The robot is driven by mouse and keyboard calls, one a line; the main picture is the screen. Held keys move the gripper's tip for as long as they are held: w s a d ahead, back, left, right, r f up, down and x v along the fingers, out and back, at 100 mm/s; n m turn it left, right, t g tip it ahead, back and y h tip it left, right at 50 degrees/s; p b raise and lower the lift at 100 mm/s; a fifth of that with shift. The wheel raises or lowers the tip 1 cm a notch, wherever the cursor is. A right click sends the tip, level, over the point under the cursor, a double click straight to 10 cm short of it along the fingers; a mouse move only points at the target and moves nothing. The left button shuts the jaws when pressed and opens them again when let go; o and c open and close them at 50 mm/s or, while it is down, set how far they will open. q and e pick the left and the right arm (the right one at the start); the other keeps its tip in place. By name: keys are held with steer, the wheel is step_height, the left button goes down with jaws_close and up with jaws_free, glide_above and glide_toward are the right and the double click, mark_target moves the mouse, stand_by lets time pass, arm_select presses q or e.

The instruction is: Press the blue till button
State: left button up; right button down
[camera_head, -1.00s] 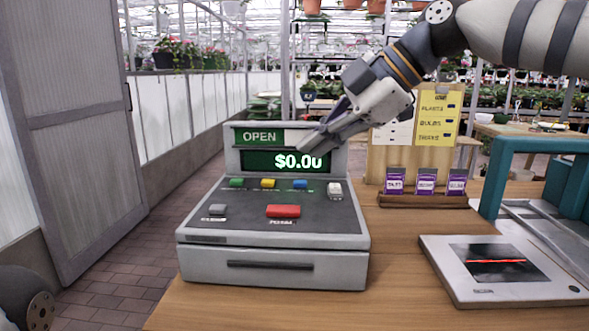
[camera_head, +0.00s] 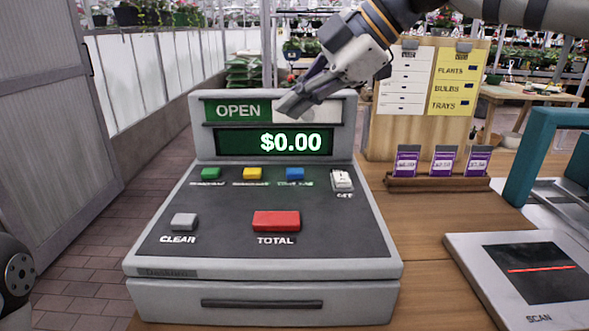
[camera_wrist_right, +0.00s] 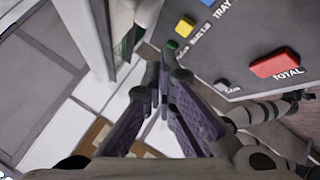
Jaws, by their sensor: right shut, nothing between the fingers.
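The blue till button (camera_head: 295,174) is on the sloped panel of the grey till (camera_head: 155,290), below the $0.00 display (camera_head: 230,143), between the yellow (camera_head: 252,173) and white (camera_head: 342,180) buttons. A sliver of blue shows at the top edge of the right wrist view (camera_wrist_right: 207,2). My right gripper (camera_head: 284,109) is shut and empty, in front of the sign strip beside OPEN, above and apart from the blue button. In the right wrist view its fingertips (camera_wrist_right: 165,72) are together, with the till panel beyond. My left gripper is not in view.
A green button (camera_head: 211,174), a grey CLEAR button (camera_head: 184,221) and a large red TOTAL button (camera_head: 276,221) share the panel. Right of the till are a packet rack (camera_head: 440,184), a price board (camera_head: 385,140) and a scanner (camera_head: 480,285) on the wooden counter.

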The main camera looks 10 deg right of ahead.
mark_target(295, 173)
step_height(295, 173, down, 8)
steer(key=shift+r, duration=0.25)
steer(key=shift+f, duration=0.1)
stand_by(1.4)
steer(key=shift+f, duration=0.35)
steer(key=shift+f, duration=0.5)
stand_by(0.6)
steer(key=shift+r, duration=0.95)
steer(key=shift+r, duration=2.5)
